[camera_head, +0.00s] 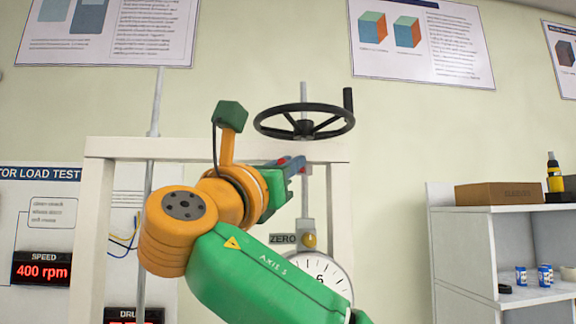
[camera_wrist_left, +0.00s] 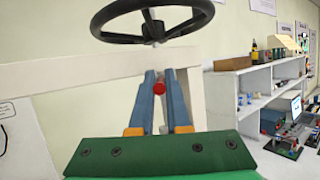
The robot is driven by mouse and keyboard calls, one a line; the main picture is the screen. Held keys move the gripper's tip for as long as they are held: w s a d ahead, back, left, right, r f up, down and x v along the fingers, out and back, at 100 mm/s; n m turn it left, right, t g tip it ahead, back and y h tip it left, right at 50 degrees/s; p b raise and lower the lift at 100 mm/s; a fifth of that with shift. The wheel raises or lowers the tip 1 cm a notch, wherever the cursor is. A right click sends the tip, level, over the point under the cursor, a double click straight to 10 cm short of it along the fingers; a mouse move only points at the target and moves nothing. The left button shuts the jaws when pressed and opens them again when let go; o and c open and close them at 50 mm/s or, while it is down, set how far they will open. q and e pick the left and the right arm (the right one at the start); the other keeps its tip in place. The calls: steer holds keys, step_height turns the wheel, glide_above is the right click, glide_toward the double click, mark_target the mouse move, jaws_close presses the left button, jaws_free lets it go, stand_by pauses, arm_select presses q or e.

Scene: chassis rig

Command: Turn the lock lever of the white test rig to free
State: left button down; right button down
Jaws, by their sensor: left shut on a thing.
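The white test rig (camera_head: 150,149) stands ahead as a white frame with a black handwheel (camera_head: 305,122) over its top beam. My left gripper (camera_head: 297,163), with blue fingers, is at the beam just below the handwheel. In the left wrist view the left gripper (camera_wrist_left: 160,82) is shut on a red round piece (camera_wrist_left: 159,87), which I take to be the grip of the lock lever. The rest of the lever is hidden behind the fingers, so I cannot tell its angle. The handwheel (camera_wrist_left: 152,22) is close above the fingertips. My right gripper is not in view.
A dial gauge (camera_head: 322,271) and a ZERO label (camera_head: 283,239) sit below the beam, partly behind my arm. A panel with a 400 rpm display (camera_head: 42,269) is at the left. White shelves (camera_head: 480,240) with a brown box (camera_head: 499,193) stand at the right.

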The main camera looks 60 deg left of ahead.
arm_select(q)
steer(key=c, duration=1.2)
jaws_free()
steer(key=shift+o, duration=0.2)
steer(key=shift+w+a, duration=0.1)
steer(key=shift+a, duration=0.05)
steer(key=b+v, duration=0.3)
steer(key=v, duration=0.4)
steer(key=shift+b, duration=0.4)
